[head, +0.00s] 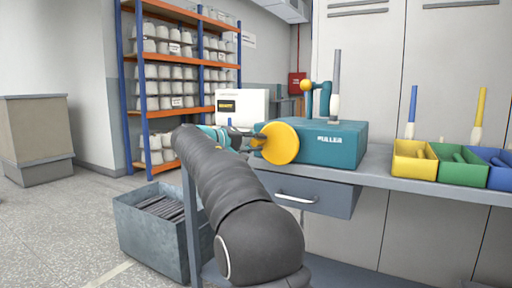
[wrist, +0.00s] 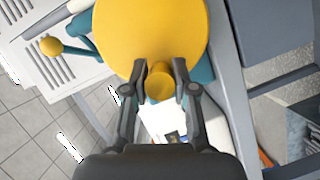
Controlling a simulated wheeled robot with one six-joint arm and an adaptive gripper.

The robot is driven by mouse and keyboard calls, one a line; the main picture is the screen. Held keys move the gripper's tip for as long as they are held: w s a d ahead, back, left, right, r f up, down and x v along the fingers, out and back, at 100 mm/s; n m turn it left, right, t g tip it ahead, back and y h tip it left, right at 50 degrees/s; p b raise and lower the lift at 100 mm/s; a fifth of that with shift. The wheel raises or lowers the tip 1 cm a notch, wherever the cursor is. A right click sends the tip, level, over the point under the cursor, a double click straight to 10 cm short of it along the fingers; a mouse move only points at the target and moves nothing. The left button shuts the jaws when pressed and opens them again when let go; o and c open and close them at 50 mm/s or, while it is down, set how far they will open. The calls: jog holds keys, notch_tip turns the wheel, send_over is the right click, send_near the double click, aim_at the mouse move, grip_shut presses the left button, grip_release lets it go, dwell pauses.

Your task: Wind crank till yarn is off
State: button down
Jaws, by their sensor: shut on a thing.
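The teal winding machine (head: 327,145) stands on the bench with a yellow disc crank (head: 281,144) on its front left side. A grey bobbin (head: 337,72) stands upright on top, with white yarn (head: 333,106) low on it; how much is left is hard to tell. A yellow ball guide arm (head: 309,88) rises beside it. My gripper (head: 257,139) is at the disc. In the wrist view, my gripper (wrist: 160,82) has its fingers on both sides of the yellow crank knob (wrist: 159,84) and is shut on it.
A grey crate (head: 160,235) stands on the floor below. A white box (head: 243,106) is behind my gripper. A drawer (head: 305,193) is under the bench.

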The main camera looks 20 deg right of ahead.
jog(key=m, duration=0.1)
jog(key=r+m+y, duration=0.1)
jog(key=r+m+t+y, duration=0.1)
jog(key=m, duration=0.1)
jog(key=shift+s+d+r+b, duration=0.1)
jog(key=shift+s+d+b, duration=0.25)
jog(key=shift+s+b, duration=0.05)
dwell(0.4)
jog(key=c, duration=0.9)
grip_release()
jog(key=shift+r, duration=0.1)
jog(key=v, duration=1.2)
jog(key=shift+r, duration=0.1)
